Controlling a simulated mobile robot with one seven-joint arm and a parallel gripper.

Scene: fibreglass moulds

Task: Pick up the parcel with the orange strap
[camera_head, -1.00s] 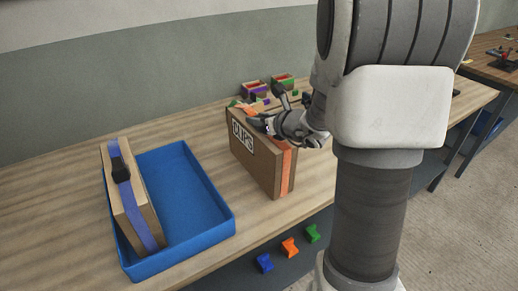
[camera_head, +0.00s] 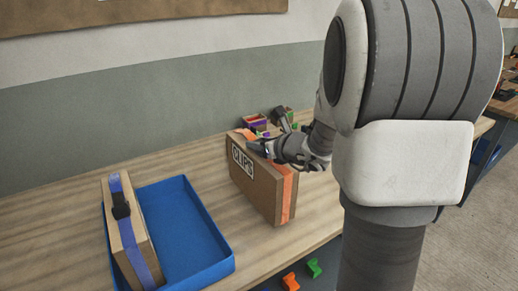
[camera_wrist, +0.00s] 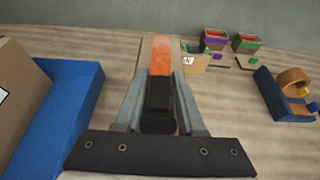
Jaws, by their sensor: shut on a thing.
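The parcel with the orange strap is a brown upright box (camera_head: 255,187) labelled "CLIPS", at the middle of the bench in the head view. Its strap (camera_wrist: 159,58) runs over its top in the wrist view. My gripper (camera_wrist: 158,110) is at the top of the parcel, its fingers shut on the black handle (camera_wrist: 158,122) on the strap. The parcel looks slightly raised from the bench; its underside is hidden. In the head view my gripper (camera_head: 268,148) partly covers the parcel's top edge.
A blue tray (camera_head: 215,225) stands left of the parcel, with a purple-strapped parcel (camera_head: 145,240) upright at its left side. Small bins (camera_wrist: 216,38) are behind. A blue tape dispenser (camera_wrist: 274,95) is at right in the wrist view. Coloured clips (camera_head: 290,282) lie below the bench edge.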

